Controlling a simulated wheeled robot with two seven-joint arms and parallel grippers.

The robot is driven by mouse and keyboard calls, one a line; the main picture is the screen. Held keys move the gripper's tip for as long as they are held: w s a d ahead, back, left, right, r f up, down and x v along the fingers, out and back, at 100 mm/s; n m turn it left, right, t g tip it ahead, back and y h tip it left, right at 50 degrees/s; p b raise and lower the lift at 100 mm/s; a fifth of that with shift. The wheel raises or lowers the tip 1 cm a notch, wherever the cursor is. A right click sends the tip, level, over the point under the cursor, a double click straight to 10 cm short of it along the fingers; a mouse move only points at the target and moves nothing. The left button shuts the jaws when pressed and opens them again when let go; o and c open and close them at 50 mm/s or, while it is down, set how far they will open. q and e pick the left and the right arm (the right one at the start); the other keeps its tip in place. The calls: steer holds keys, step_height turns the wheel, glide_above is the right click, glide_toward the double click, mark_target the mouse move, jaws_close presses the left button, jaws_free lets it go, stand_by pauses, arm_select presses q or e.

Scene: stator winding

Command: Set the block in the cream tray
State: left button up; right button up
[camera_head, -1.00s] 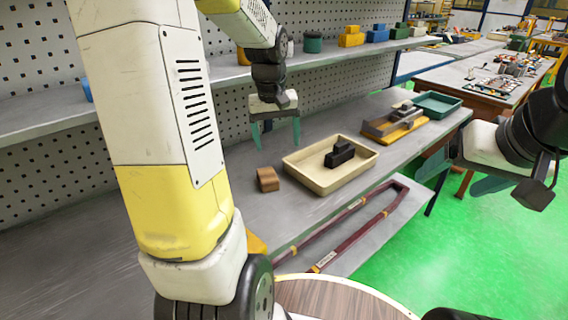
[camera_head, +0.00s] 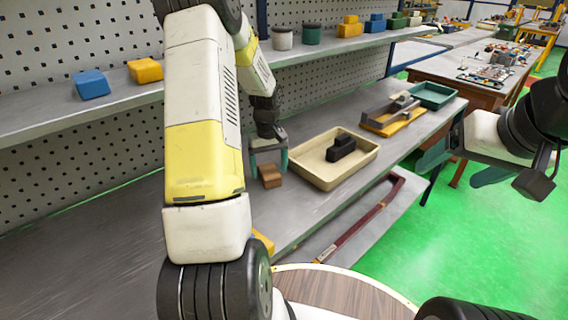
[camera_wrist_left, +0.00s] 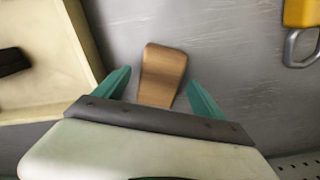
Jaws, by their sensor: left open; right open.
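A brown wooden block (camera_head: 270,175) lies on the grey bench just left of the cream tray (camera_head: 312,180). The tray holds a black stepped piece (camera_head: 340,148). My left gripper (camera_head: 269,160) is open, its teal fingers above and around the block's far side. In the left wrist view the block (camera_wrist_left: 162,75) shows ahead of and between the open fingers of my left gripper (camera_wrist_left: 158,88), apart from both. The cream tray's edge (camera_wrist_left: 85,40) is at the left there. My right gripper (camera_head: 462,165) is open and empty, off the bench's right side.
A yellow fixture with grey parts (camera_head: 392,118) and a green tray (camera_head: 432,95) stand farther along the bench. A shelf (camera_head: 130,100) with coloured blocks runs behind. A yellow object with a metal loop (camera_wrist_left: 300,15) shows in the left wrist view.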

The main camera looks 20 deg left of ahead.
arm_select(q)
steer(key=shift+f, duration=0.65)
jaws_close()
steer(key=shift+r, duration=0.1)
